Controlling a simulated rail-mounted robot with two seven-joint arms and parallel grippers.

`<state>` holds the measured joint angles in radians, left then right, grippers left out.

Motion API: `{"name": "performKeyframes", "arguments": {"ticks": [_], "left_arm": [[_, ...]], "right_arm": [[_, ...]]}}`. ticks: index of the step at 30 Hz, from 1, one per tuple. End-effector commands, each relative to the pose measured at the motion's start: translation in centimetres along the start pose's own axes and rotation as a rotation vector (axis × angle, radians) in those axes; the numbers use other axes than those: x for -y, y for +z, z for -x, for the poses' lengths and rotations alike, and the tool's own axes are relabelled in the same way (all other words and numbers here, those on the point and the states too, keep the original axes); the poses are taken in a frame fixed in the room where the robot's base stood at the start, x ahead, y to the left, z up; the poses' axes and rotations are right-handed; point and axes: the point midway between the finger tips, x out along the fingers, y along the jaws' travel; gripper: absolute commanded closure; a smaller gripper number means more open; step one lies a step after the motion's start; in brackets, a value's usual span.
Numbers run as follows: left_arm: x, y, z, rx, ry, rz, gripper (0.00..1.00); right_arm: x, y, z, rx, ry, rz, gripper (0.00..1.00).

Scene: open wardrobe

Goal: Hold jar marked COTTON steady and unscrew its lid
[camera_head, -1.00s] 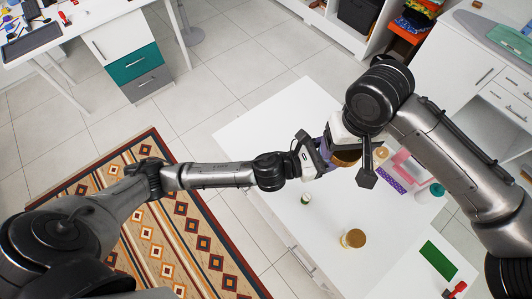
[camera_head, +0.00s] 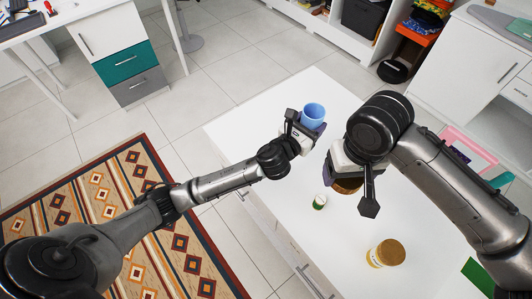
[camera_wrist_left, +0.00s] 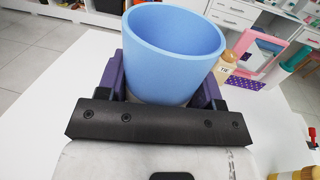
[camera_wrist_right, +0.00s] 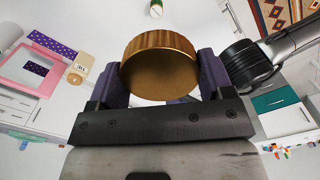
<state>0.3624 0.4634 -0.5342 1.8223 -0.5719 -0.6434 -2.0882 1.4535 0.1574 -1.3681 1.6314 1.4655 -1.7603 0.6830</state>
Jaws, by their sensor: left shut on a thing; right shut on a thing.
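A light blue, open-topped jar (camera_head: 313,112) is held upright in my left gripper (camera_head: 305,128), above the white table. The left wrist view shows the jar's (camera_wrist_left: 168,55) bare rim and part of its inside, between the two purple fingers. No COTTON marking shows on the visible side. A bronze, ribbed round lid (camera_wrist_right: 158,65) is between the purple fingers of my right gripper (camera_wrist_right: 160,80), which is shut on it. In the head view the lid (camera_head: 347,186) is partly hidden under the right wrist, apart from the jar and to its right.
On the white table (camera_head: 255,115) stand a gold-lidded jar (camera_head: 385,253) and a small green-and-white container (camera_head: 319,201). A pink-framed item (camera_head: 468,150) lies at the right. A labelled, tan-topped bottle (camera_wrist_right: 80,68) shows in the right wrist view. The table's left part is clear.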

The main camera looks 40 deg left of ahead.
Motion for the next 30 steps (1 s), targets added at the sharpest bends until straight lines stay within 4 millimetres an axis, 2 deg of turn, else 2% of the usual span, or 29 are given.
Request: {"name": "performKeyframes", "arguments": {"ticks": [1,9,15,20,23,30], "left_arm": [[-0.6,-2.5,-0.3,0.0,0.025,0.003,1.0],[-3.9,-7.4,-1.3,-0.01,0.141,0.013,1.0],[-5.3,-9.4,-1.6,-0.014,0.192,0.019,1.0],[-6.2,-10.3,-1.7,-0.017,0.211,0.021,1.0],[-7.5,-11.3,-1.6,-0.018,0.216,0.02,1.0],[-12.4,-14.6,-1.3,-0.02,0.218,0.02,1.0]], "right_arm": [[0.0,0.0,-2.6,0.0,0.0,0.0,0.54],[0.0,0.0,-7.5,0.0,0.0,0.0,0.54],[0.0,0.0,-9.5,0.0,0.0,0.0,0.54],[0.0,0.0,-10.3,0.0,0.0,0.0,0.54],[0.0,0.0,-10.9,0.0,0.0,0.0,0.54],[0.0,0.0,-12.9,0.0,0.0,0.0,0.54]]}}
